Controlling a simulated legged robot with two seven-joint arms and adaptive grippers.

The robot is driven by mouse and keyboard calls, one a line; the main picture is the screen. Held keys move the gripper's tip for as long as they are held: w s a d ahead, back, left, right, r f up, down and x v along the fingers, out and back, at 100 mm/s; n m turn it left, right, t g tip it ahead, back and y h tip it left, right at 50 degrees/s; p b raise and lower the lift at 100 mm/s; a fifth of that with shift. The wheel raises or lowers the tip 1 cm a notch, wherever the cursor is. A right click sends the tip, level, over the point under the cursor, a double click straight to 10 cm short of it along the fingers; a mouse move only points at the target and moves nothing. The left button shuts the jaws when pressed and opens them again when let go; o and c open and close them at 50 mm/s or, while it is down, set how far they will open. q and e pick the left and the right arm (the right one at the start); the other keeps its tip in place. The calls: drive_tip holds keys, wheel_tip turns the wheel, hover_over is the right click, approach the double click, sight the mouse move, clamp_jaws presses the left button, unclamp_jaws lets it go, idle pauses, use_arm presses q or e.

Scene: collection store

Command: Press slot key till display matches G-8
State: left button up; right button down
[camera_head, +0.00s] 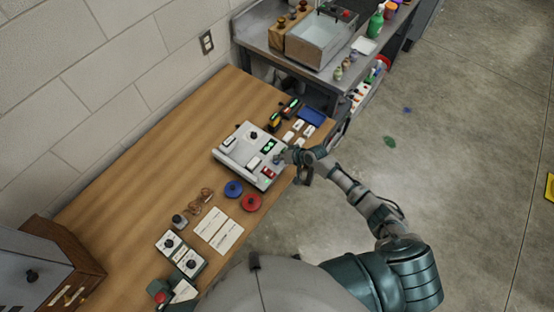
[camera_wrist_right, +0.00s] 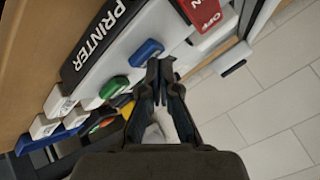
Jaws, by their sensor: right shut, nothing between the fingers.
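A light grey machine (camera_head: 240,152) sits on the wooden table, with a small display (camera_head: 269,146) lit green; its characters are too small to read. In the right wrist view a black strip on it reads PRINTER (camera_wrist_right: 96,38). Below the strip are a blue key (camera_wrist_right: 146,52), a green key (camera_wrist_right: 114,87) and a red OFF piece (camera_wrist_right: 204,12). Which one is the slot key I cannot tell. My right gripper (camera_head: 280,158) is shut and empty at the machine's right side. Its fingertips (camera_wrist_right: 160,68) are close beside the blue key; contact cannot be told. My left gripper is not in view.
White blocks (camera_head: 298,125) and a blue tray (camera_head: 312,116) lie beyond the machine. Nearer are a blue disc (camera_head: 233,188), a red disc (camera_head: 251,202) and paper sheets (camera_head: 218,230). The floor at right is mostly clear.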

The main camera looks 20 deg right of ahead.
drive_tip(key=shift+r+p, duration=0.6)
drive_tip(key=shift+r, duration=0.15)
wheel_tip(320, 180, up, 5)
drive_tip(key=p, duration=0.5)
drive_tip(key=shift+r, duration=0.1)
idle(0.4)
